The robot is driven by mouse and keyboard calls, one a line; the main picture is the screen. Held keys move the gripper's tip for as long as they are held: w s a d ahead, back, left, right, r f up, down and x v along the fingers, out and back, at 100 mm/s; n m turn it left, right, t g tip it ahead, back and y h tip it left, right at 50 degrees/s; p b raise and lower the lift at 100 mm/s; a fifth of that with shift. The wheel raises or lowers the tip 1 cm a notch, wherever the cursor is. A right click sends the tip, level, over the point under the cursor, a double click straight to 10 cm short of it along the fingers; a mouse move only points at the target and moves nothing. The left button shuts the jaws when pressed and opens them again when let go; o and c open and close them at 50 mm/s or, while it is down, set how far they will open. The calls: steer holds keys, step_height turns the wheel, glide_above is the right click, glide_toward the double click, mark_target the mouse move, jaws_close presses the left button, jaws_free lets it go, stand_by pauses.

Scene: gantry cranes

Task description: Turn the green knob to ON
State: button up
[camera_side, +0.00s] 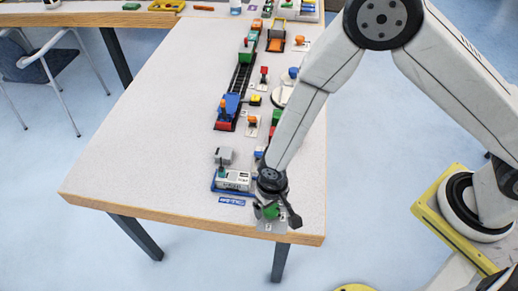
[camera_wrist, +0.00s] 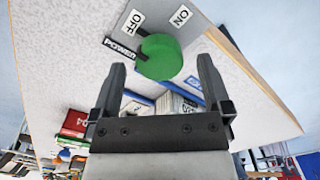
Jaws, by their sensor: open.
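The green knob (camera_wrist: 160,57) sits on a grey plate with an OFF label (camera_wrist: 131,21), an ON label (camera_wrist: 180,16) and a black POWER label (camera_wrist: 120,47). A small dark pointer at the knob's upper left edge is on the OFF side. In the side view the knob (camera_side: 271,212) is at the table's front right corner, partly hidden by my gripper. My gripper (camera_wrist: 162,64) is open. In the wrist view its fingers show left and right of the knob, with gaps on both sides; I cannot tell whether they are down at its height.
A blue-based white and grey model (camera_side: 233,180) stands just left of my gripper. A blue locomotive (camera_side: 228,109) and track (camera_side: 241,77) lie farther back, with small colored knobs and models to their right. The table's front edge (camera_side: 180,222) is close. The table's left side is clear.

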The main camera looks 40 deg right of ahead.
steer(key=shift+f, duration=0.45)
steer(key=shift+c, duration=0.2)
steer(key=c, duration=1.2)
steer(key=shift+c, duration=0.2)
